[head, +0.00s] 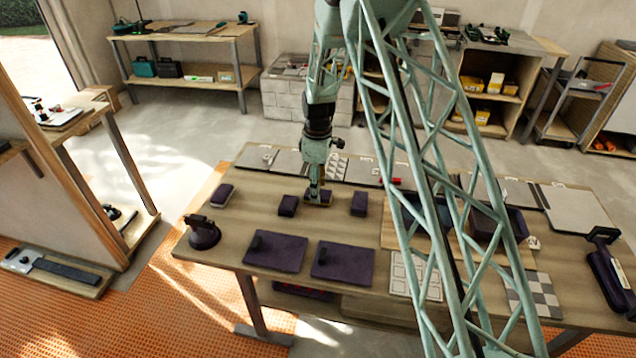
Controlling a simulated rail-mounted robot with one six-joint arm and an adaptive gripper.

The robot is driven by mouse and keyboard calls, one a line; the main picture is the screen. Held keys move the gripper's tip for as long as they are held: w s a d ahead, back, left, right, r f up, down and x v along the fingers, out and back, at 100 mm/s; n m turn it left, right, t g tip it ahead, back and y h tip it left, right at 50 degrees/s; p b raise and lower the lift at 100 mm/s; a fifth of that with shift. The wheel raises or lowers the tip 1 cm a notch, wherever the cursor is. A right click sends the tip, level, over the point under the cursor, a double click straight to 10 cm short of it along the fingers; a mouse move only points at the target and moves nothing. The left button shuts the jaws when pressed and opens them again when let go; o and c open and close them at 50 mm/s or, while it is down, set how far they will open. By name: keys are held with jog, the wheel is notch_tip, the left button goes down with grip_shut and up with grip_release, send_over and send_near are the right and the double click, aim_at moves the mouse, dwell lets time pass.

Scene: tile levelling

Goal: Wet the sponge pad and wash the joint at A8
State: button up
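My gripper (317,193) points down at the middle of the wooden table, right above or touching a small dark block with a pale base (325,199). Its fingers are too small to tell whether they hold it. Similar small dark blocks stand to the left (223,195), (288,205) and right (359,204); I cannot tell which is the sponge pad. A dark open bin (487,226), partly hidden by my arm, stands on the right; I cannot see water in it. Grey tiles (364,171) line the back edge; no A8 label is readable.
Two dark flat boards with knobs (277,254), (342,264) lie at the table's front, beside a dark suction-cup-like tool (202,234). A white grid plate (413,276) and a checkered plate (536,296) lie further right. A long dark tool (610,275) lies at the right end.

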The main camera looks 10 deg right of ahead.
jog(key=shift+f, duration=1.3)
jog(key=shift+c, duration=0.7)
jog(key=c, duration=0.8)
jog(key=shift+c, duration=0.2)
jog(key=shift+r, duration=0.1)
jog(key=shift+r+p, duration=0.8)
jog(key=shift+r, duration=1.6)
